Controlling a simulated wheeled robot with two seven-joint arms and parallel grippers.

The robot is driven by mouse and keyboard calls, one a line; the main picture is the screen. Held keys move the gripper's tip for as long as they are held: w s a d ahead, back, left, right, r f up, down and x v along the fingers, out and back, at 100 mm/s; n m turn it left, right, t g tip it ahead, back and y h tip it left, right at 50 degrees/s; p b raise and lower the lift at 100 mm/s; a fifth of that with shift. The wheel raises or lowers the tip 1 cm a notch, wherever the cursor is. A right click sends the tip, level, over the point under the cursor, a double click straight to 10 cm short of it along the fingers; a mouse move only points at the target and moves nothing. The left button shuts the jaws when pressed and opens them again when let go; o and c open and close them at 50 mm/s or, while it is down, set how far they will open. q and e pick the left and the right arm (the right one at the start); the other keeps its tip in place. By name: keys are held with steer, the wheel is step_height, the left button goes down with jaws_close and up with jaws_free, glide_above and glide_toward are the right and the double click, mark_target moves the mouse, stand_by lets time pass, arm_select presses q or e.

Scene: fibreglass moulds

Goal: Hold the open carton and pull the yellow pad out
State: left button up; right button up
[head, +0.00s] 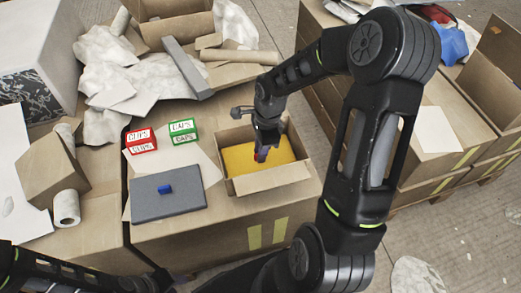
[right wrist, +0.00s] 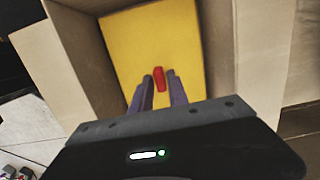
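The open carton (head: 272,182) stands on a larger cardboard box, its top open. The flat yellow pad (head: 239,160) lies inside it and also fills much of the right wrist view (right wrist: 130,45). A small red tab (right wrist: 159,78) stands up from the pad. My right gripper (head: 261,154) reaches down into the carton. In the right wrist view its two fingers are apart, one on each side of the red tab, with narrow gaps visible. Part of my left arm crosses the bottom left of the head view; I cannot make out its gripper there.
A grey lidded case (head: 165,204) with a blue handle lies left of the carton. Red (head: 140,141) and green (head: 183,130) labelled boxes sit behind it. Paper, cardboard scraps and a grey bar (head: 186,66) clutter the back. More boxes stand right.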

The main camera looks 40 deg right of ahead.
steer(key=o, duration=0.3)
steer(key=r, duration=0.5)
steer(key=d+r+p, duration=0.1)
steer(key=r, duration=0.1)
steer(key=shift+s+r, duration=0.15)
steer(key=shift+r, duration=0.25)
stand_by(0.4)
